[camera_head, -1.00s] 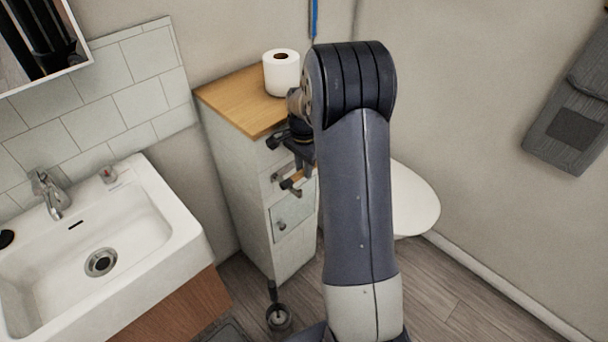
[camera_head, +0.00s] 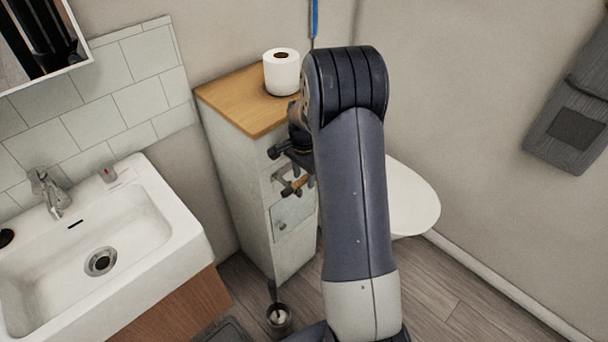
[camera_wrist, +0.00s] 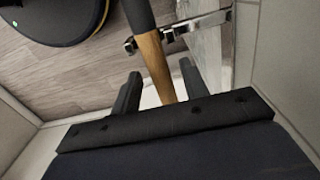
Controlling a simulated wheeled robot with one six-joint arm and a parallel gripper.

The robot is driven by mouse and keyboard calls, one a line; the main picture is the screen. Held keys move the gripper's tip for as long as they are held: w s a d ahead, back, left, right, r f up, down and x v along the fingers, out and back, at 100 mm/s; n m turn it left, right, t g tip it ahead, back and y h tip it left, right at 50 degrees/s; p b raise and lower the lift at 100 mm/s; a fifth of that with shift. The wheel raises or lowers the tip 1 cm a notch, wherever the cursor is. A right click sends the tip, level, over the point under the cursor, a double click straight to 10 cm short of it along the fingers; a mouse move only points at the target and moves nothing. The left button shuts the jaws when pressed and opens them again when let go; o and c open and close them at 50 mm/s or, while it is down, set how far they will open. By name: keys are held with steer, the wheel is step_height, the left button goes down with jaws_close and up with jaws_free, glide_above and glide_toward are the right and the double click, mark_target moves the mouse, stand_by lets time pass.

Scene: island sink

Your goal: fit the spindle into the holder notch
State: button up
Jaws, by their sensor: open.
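The spindle (camera_wrist: 157,68), a wooden rod with a grey end, lies across the metal holder arm (camera_wrist: 203,20) in the wrist view. Whether it is seated in the notch I cannot tell. The spindle also shows small in the head view (camera_head: 292,188), at the holder (camera_head: 281,174) on the cabinet's side. My gripper (camera_wrist: 160,84) is open, with one dark finger on each side of the spindle. Gaps show between the fingers and the rod. In the head view my arm hides part of the gripper and of the holder area.
The holder is on a tall, narrow cabinet (camera_head: 240,165) with a wooden top (camera_head: 240,100), where a paper roll (camera_head: 281,72) stands. A white toilet (camera_head: 412,200) is behind my arm. The sink (camera_head: 170,225) is left, and a toilet brush pot (camera_head: 279,320) stands on the floor.

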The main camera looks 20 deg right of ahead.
mark_target(304, 177)
step_height(304, 177, up, 12)
steer(key=shift+r+p, duration=0.15)
steer(key=shift+p, duration=0.15)
stand_by(0.4)
step_height(304, 177, down, 12)
steer(key=shift+r, duration=1.85)
steer(key=shift+f, duration=0.15)
